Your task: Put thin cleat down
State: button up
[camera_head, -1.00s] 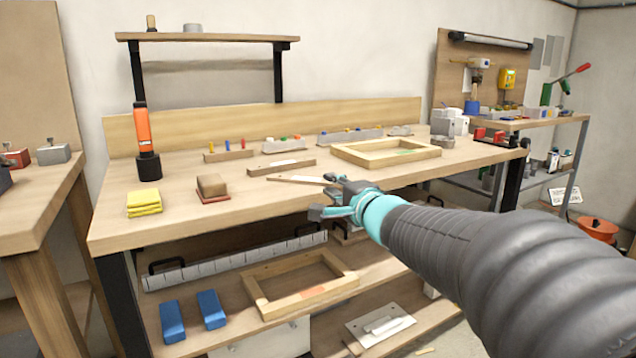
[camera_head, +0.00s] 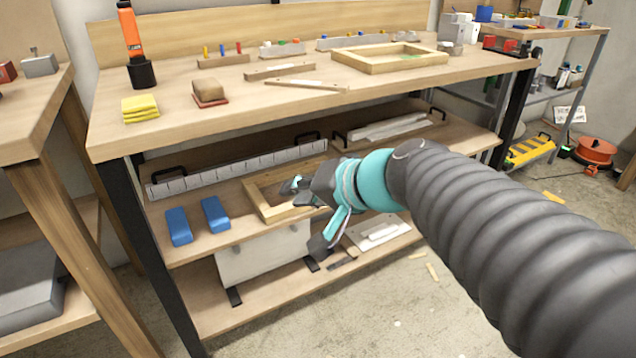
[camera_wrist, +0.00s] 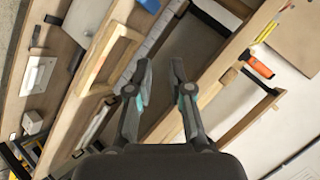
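Two slim wooden cleats lie on the workbench top. The thinner-looking cleat (camera_head: 307,85) is nearer the front edge and lies flat. The thicker one (camera_head: 280,71), with a pale label, lies just behind it. My gripper (camera_head: 306,214) is below the bench top, in front of the lower shelf, well apart from both cleats. The wrist view shows its two fingers (camera_wrist: 161,68) spread with nothing between them. I cannot pick out either cleat in the wrist view.
A wooden frame (camera_head: 262,205) and blue blocks (camera_head: 178,226) are on the shelf near my gripper. A brown block (camera_head: 208,90), yellow cloths (camera_head: 140,108) and another frame (camera_head: 388,68) are on the workbench (camera_head: 180,125). The floor in front is mostly clear.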

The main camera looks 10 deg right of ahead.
jog(key=s+d+f+n+g+h, duration=0.3)
jog(key=s+d+f+h, duration=0.4)
jog(key=s, duration=0.6)
notch_tip(320, 180, down, 3)
jog(key=shift+d+r+n+g, duration=0.2)
jog(key=shift+d+n+g, duration=0.1)
jog(key=shift+d+n, duration=0.55)
